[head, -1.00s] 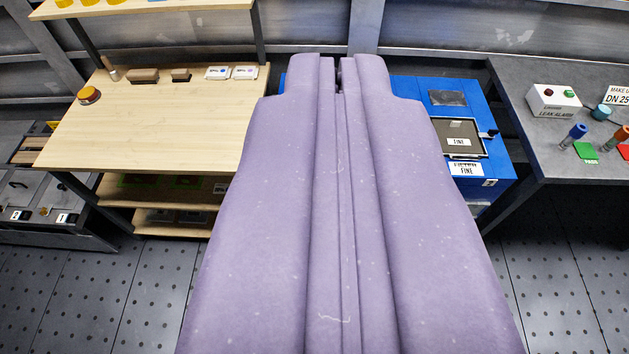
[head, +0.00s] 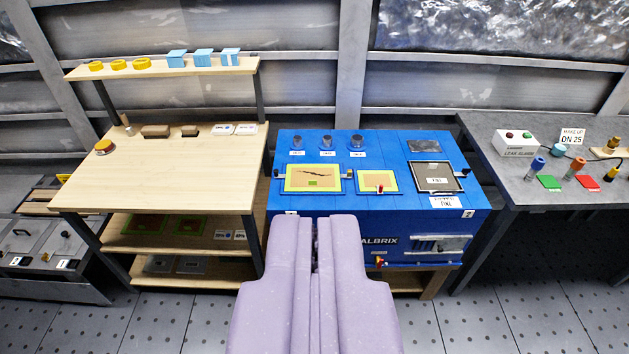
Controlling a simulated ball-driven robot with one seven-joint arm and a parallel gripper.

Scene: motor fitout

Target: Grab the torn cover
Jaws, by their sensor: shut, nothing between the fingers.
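My gripper (head: 317,225) is shut and empty, seen from behind. In the picture its tips are just below the cover, over the front edge of the machine. They do not appear to touch the cover. The front of the machine is partly hidden by my gripper.
A smaller yellow panel (head: 378,182) and a dark framed panel (head: 435,177) lie right of the cover. Dark knobs (head: 326,142) stand behind it. A wooden bench (head: 190,165) with shelves is at left, a grey bench (head: 515,185) at right. Perforated floor (head: 490,320) is clear in front.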

